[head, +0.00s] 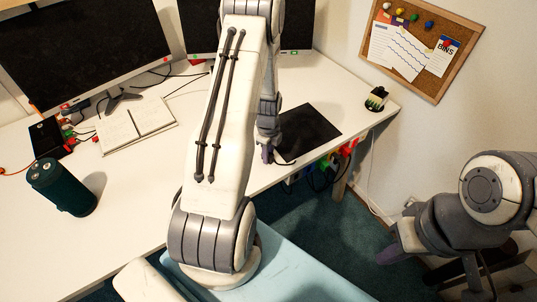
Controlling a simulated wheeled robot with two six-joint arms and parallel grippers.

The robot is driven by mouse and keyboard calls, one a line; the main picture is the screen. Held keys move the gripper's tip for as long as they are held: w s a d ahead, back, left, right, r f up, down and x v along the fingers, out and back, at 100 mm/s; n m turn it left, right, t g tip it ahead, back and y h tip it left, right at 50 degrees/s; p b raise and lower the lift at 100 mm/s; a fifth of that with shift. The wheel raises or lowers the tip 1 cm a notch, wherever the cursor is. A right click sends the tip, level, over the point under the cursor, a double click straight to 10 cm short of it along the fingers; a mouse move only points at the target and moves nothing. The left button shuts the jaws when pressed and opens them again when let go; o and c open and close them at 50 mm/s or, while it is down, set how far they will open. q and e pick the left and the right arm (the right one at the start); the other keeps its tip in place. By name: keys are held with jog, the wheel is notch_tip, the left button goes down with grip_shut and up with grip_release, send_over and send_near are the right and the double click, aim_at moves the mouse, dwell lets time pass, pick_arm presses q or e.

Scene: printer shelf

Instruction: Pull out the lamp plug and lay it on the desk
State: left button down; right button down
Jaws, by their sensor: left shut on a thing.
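My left gripper (267,153) is over the front part of the white desk (150,215), beside a black mat. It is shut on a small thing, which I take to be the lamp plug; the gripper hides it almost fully. A thin dark cord shows just right of its fingertips. Several coloured plugs (347,148) and dark cables hang below the desk's front edge; I cannot tell their sockets apart. My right gripper (393,253) is off to the right, away from the desk, over the floor. Its jaw opening is not clear. No lamp is clearly visible.
The black mat (308,134) lies at the desk's right. A dark cylindrical speaker (62,187), an open notebook (135,124) and a monitor (80,50) stand at left. The desk's front left is clear.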

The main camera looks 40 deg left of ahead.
pick_arm(q)
jog(key=c, duration=0.6)
grip_release()
notch_tip(320, 180, up, 10)
jog(key=shift+r, duration=0.25)
jog(key=s+d+r+n, duration=0.25)
jog(key=d+r, duration=0.25)
jog(key=d, duration=0.6)
jog(key=s+d+r+n, duration=0.25)
jog(key=d+r, duration=0.25)
jog(key=d, duration=0.5)
jog(key=s+d+r+n, duration=0.1)
jog(key=s+d, duration=0.2)
jog(key=s, duration=0.2)
jog(key=s+d+r+n, duration=0.2)
jog(key=s+d, duration=0.1)
jog(key=s, duration=0.2)
jog(key=s+d+r+n+h, duration=0.1)
jog(key=s+d, duration=0.2)
jog(key=s, duration=0.3)
jog(key=shift+s+d+r+n, duration=0.1)
jog(key=shift+r+n, duration=0.25)
jog(key=shift+n, duration=0.05)
